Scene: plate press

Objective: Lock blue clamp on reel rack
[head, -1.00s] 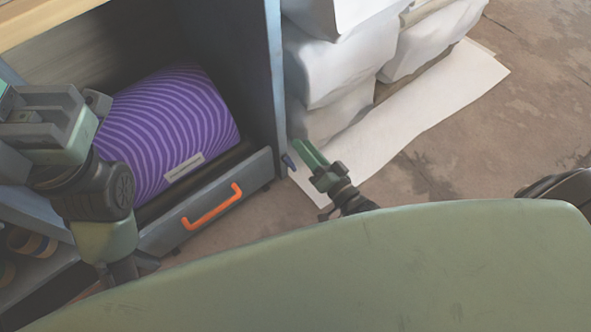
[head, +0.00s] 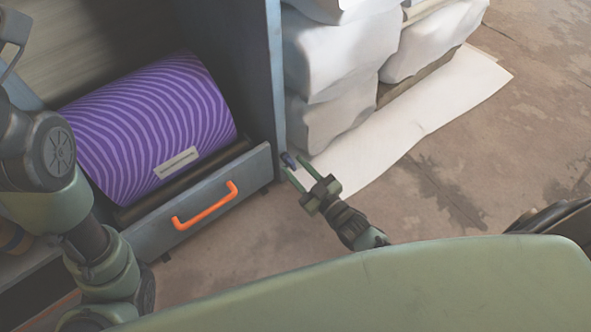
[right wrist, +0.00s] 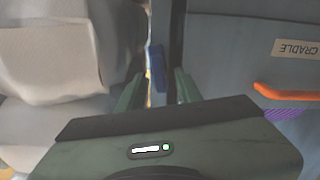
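The blue clamp (head: 288,160) is a small blue piece at the lower part of the blue-grey rack's right post (head: 275,70). It also shows as an upright blue piece in the right wrist view (right wrist: 156,68). My right gripper (head: 295,165) is open, its two green fingers pointing at the post. In the right wrist view the clamp appears between the fingertips, with a gap on both sides; contact cannot be made out. My left arm crosses the left edge of the head view; its gripper fingers are outside the picture.
A purple striped reel (head: 150,125) lies in the rack behind a tray front with an orange handle (head: 205,206). White wrapped bundles (head: 340,55) stand right of the post, above a white sheet (head: 420,120). Bare floor (head: 460,185) is clear at right.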

